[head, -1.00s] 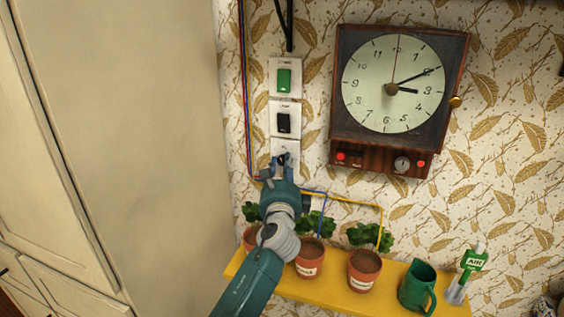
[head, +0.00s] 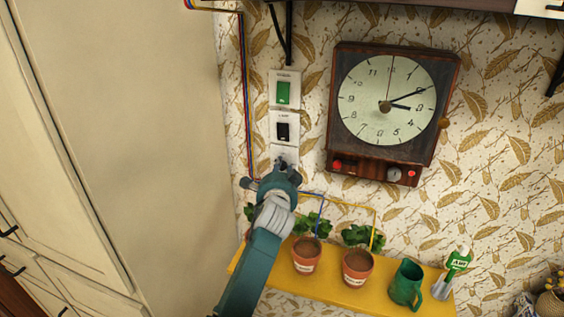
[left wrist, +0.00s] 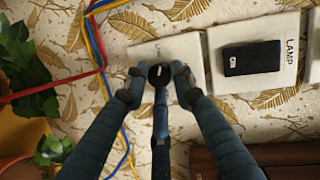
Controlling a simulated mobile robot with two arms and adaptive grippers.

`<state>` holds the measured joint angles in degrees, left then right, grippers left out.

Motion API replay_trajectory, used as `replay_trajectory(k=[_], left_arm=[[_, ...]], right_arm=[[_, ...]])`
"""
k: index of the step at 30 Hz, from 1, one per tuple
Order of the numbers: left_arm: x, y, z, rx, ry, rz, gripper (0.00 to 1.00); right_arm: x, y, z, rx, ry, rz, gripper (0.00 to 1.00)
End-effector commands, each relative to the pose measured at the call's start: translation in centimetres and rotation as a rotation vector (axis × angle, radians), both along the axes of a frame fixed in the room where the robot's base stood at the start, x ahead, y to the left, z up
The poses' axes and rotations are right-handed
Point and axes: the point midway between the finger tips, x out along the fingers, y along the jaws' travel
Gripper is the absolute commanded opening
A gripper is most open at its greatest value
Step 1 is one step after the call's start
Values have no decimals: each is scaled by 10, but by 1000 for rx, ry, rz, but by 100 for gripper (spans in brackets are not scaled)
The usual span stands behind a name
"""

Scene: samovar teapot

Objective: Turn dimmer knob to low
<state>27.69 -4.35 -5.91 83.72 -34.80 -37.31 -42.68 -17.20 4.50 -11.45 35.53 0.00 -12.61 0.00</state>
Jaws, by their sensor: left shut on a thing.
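The dimmer knob (left wrist: 160,75) is a small round black knob with a pale mark, on a white wall plate (left wrist: 183,47). It is the lowest of three plates in the head view, where my left gripper (head: 281,168) covers most of it. In the left wrist view the fingers of my left gripper (left wrist: 158,84) stand on both sides of the knob, closed on it. The knob's label is too small to read. My right gripper is not in view.
Above are the black lamp switch (head: 283,130) and a green switch (head: 283,93). A wall clock (head: 387,100) hangs to the right. Coloured wires run beside the plates.

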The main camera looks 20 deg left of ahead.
Motion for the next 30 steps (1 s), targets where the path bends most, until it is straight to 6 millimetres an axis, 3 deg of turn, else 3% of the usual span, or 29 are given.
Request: replay_trajectory(k=[3, 12, 30], left_arm=[[0, 2, 8, -104, 1, 1, 0], [0, 4, 7, -330, 9, 2, 0], [0, 5, 3, -489, 13, 2, 0]], right_arm=[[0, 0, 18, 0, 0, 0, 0], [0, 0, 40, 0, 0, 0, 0], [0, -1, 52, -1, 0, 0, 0]])
